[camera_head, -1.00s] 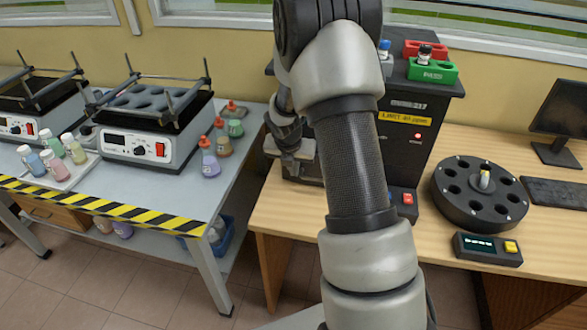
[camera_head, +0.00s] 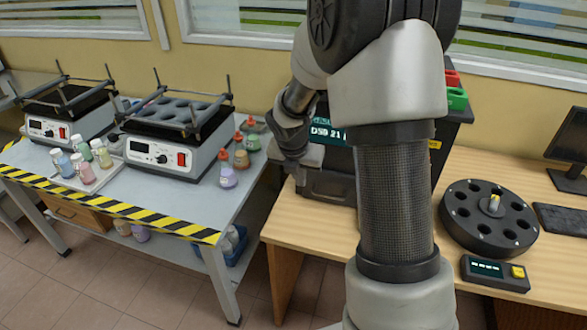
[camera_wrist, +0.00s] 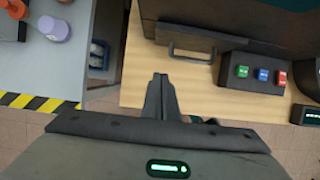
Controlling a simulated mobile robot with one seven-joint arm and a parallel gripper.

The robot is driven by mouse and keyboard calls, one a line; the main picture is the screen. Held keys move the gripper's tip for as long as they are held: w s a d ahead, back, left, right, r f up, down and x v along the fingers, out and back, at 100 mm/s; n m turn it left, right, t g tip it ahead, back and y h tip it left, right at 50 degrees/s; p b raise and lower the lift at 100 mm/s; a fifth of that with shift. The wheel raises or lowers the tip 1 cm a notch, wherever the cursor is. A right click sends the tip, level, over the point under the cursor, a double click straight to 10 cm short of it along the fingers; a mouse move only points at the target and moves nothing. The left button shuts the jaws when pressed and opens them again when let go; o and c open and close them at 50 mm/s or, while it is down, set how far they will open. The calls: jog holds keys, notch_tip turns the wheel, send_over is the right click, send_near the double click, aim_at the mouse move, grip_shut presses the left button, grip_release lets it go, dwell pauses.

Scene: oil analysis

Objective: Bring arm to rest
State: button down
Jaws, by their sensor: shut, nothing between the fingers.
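My arm rises through the middle right of the head view and bends over at the top. My gripper (camera_wrist: 161,84) shows in the wrist view with its two fingers together, shut and empty. It hangs over the gap and the left edge of the wooden desk. In the head view the hand (camera_head: 290,150) is small and partly hidden by my arm, in front of the black analyser (camera_head: 325,185). The fingertips cannot be made out there.
The wooden desk (camera_head: 320,232) holds a black rotor (camera_head: 490,222), a small display box (camera_head: 495,272) and a monitor (camera_head: 570,145). The grey bench (camera_head: 190,200) at left carries two shakers and several bottles. In the wrist view, a button panel (camera_wrist: 255,73) stands right of my gripper.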

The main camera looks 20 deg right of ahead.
jog(key=s+r+m, duration=0.5)
jog(key=r+m, duration=0.2)
jog(key=r, duration=0.3)
jog(key=s+a+r+m+t+y, duration=0.1)
jog(key=s+a+r+m, duration=0.1)
jog(key=s+r+m, duration=0.35)
jog(key=s+a+r+m+y, duration=0.1)
jog(key=s+a+r+m, duration=0.15)
jog(key=s+m, duration=0.65)
jog(key=s+a+r+m+t+y, duration=0.1)
jog(key=s+a+r+m, duration=0.2)
jog(key=s+m, duration=0.5)
notch_tip(320, 180, up, 12)
jog(key=p, duration=1.2)
jog(key=shift+r+p, duration=0.15)
jog(key=shift+p, duration=0.25)
jog(key=shift+w+d, duration=0.1)
